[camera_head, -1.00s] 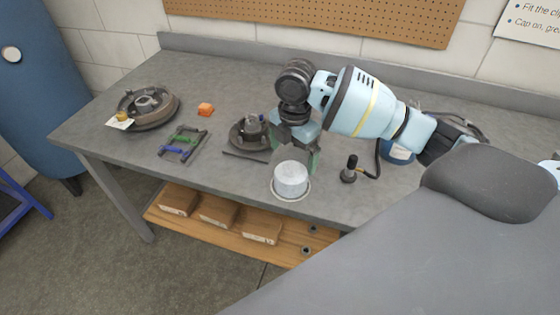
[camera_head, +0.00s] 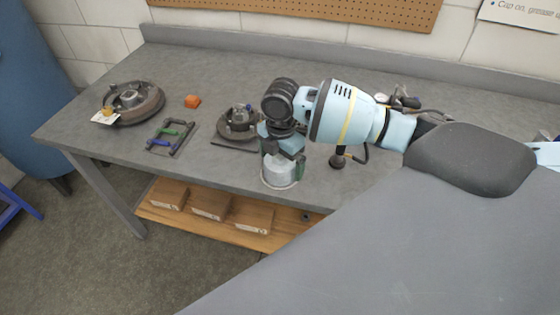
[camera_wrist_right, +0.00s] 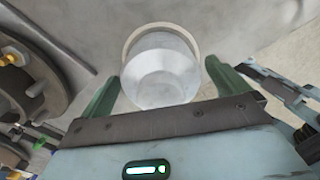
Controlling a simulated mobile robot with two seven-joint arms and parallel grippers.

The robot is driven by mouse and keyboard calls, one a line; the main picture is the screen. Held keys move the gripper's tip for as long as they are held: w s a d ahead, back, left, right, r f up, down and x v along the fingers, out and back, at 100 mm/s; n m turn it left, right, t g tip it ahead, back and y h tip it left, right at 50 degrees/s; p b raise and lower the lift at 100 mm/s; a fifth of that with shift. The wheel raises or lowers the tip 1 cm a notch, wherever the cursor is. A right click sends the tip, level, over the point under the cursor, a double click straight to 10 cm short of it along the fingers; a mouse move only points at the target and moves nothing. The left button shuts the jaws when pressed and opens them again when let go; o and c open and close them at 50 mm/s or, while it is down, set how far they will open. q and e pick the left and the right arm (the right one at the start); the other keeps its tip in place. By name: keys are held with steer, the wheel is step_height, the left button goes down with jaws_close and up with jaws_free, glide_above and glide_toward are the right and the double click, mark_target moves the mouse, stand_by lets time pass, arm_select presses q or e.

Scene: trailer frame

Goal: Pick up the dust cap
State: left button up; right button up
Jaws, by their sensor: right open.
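The dust cap (camera_head: 276,174) is a silvery, round metal cup standing at the front edge of the bench, with its upper part hidden by my right gripper (camera_head: 283,164). It also shows in the right wrist view (camera_wrist_right: 160,72), with a pale ring around its far end. My right gripper (camera_wrist_right: 162,82) is open, and its two green fingers lie on either side of the cap. Small gaps show between the fingers and the cap wall. My left gripper is in neither view.
A hub part (camera_head: 238,124) stands just left of my right gripper. A dark-handled tool (camera_head: 337,160) stands to the right. Cardboard boxes sit on the shelf below.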

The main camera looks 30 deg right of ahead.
steer(key=shift+f, duration=0.35)
steer(key=c, duration=0.9)
steer(key=shift+r, duration=0.1)
